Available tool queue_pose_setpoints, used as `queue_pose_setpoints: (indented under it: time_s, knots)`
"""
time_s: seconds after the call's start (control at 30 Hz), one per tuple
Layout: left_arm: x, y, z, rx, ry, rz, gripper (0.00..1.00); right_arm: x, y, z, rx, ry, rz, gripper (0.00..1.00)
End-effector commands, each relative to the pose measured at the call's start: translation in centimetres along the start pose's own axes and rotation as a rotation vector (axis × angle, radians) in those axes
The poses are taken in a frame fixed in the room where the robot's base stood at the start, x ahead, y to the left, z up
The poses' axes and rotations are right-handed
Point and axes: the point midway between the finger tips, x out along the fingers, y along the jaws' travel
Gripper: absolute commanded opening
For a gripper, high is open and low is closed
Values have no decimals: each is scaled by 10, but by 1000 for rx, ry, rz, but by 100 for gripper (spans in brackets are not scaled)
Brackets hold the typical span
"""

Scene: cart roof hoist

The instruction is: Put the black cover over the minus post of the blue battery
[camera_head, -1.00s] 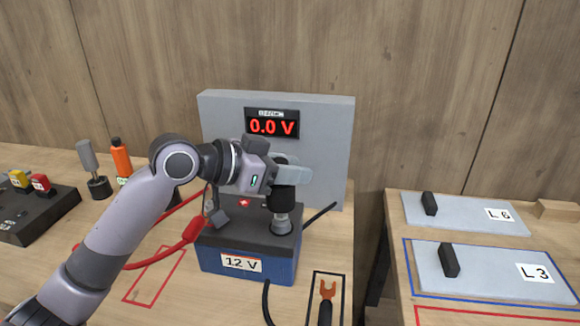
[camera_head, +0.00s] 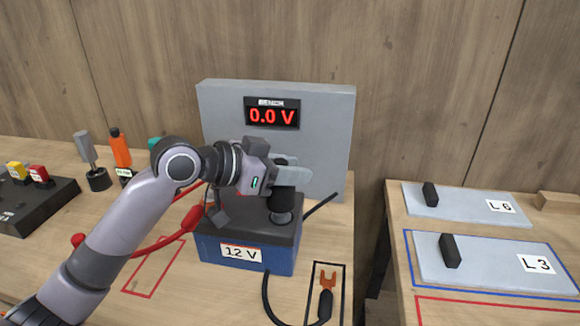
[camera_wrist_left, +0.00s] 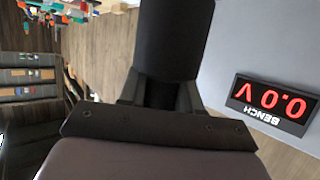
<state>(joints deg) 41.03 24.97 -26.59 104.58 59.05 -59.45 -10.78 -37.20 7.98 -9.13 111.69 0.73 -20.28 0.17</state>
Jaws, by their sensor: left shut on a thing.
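The blue battery (camera_head: 262,262), labelled 12 V, stands on the bench in front of a grey panel. My left gripper (camera_head: 292,177) is shut on the black cover (camera_head: 284,200), which is upright at the battery's right post. The cover hides most of that post; a grey collar (camera_head: 282,217) shows just below it on the battery top. I cannot tell whether the cover is fully seated. In the left wrist view the black cover (camera_wrist_left: 175,45) stands between the fingers. My right gripper is not in view.
The grey panel (camera_head: 225,120) with a 0.0 V display (camera_head: 271,116) rises close behind the battery. A red cable (camera_head: 155,247) lies at the left. A black lead with an orange fork (camera_head: 327,280) lies in front right. Plates L6 and L3 (camera_head: 500,268) lie on the right table.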

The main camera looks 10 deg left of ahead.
Motion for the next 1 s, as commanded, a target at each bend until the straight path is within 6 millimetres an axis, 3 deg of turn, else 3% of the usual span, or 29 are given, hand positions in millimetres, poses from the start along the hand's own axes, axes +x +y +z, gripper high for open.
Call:
queue_pose_setpoints:
  time_s: [1.0]
  knots:
    - [10,0,25,-1,0,0,4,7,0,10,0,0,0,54]
